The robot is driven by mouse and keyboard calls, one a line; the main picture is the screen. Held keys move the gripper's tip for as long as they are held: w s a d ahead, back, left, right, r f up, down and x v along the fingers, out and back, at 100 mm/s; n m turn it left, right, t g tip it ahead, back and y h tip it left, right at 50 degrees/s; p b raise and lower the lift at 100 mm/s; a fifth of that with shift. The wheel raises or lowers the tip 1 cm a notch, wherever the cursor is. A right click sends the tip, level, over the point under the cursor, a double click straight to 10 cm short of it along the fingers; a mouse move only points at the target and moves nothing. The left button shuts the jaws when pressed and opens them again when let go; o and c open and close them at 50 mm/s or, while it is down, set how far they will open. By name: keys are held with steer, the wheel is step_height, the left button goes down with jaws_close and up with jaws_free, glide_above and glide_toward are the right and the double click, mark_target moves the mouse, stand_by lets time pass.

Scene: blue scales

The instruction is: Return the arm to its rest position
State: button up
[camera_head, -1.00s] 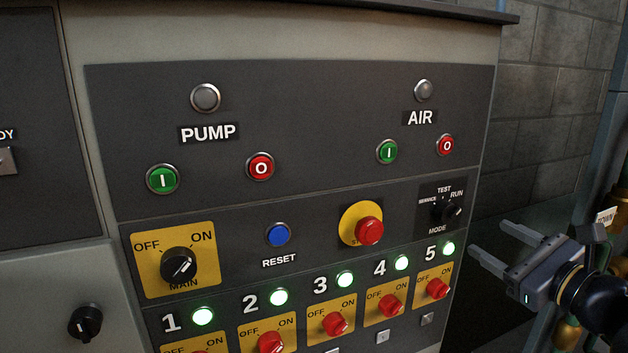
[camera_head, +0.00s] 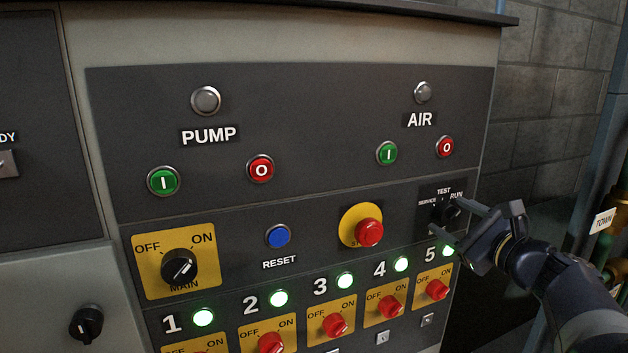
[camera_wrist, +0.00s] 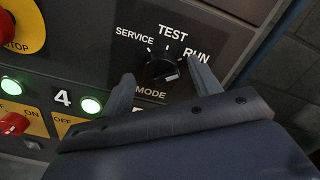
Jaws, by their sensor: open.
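My gripper (camera_head: 446,217) is at the right edge of the control panel (camera_head: 330,200), in front of the black MODE knob (camera_head: 449,213). Its two fingers are apart and nothing is held between them. In the wrist view the MODE knob (camera_wrist: 163,68) shows between the fingertips, with its pointer toward RUN. I cannot tell whether a finger touches it. In the head view the gripper partly covers the knob and the area by lamp 5 (camera_head: 448,251). My forearm reaches in from the lower right.
A red stop button (camera_head: 369,232) on a yellow plate is left of the gripper. Red switches such as number 5 (camera_head: 437,289) sit below, with lit green lamps above them. A pipe with a TOWN tag (camera_head: 602,221) stands at the right. A block wall (camera_head: 560,90) is behind.

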steer(key=n+b, duration=0.2)
steer(key=n, duration=0.3)
steer(key=shift+f, duration=0.15)
steer(key=n, duration=0.4)
steer(key=shift+b, duration=0.35)
steer(key=n, duration=0.5)
steer(key=shift+n+p, duration=0.9)
steer(key=shift+n, duration=0.9)
steer(key=shift+a, duration=0.1)
